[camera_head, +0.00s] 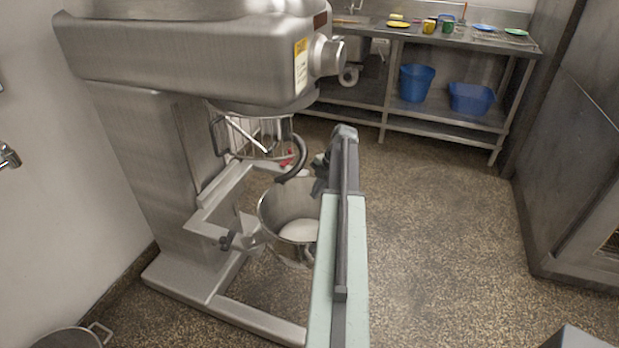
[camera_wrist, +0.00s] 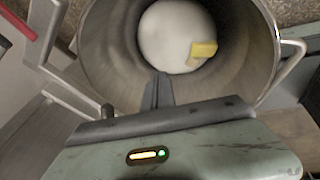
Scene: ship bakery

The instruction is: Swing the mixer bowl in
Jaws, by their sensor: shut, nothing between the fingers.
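The mixer (camera_head: 180,55) is a large grey metal machine at the left of the head view. Its steel bowl (camera_head: 274,212) sits low on the swing-out side, out from the column and just beyond the dark hook (camera_head: 298,160). In the wrist view the bowl (camera_wrist: 108,55) shows from above, holding a white mass (camera_wrist: 170,35) and a yellow block (camera_wrist: 204,49). My gripper (camera_head: 320,183) is at the bowl's right rim. In the wrist view my gripper (camera_wrist: 157,90) is shut and empty, its fingers over the near bowl wall. I cannot tell if they touch it.
A wire guard (camera_head: 250,135) hangs under the mixer head. A steel bench (camera_head: 430,41) with blue tubs (camera_head: 416,83) stands at the back. A steel cabinet (camera_head: 575,150) stands at the right. A pot (camera_head: 70,340) is at the lower left.

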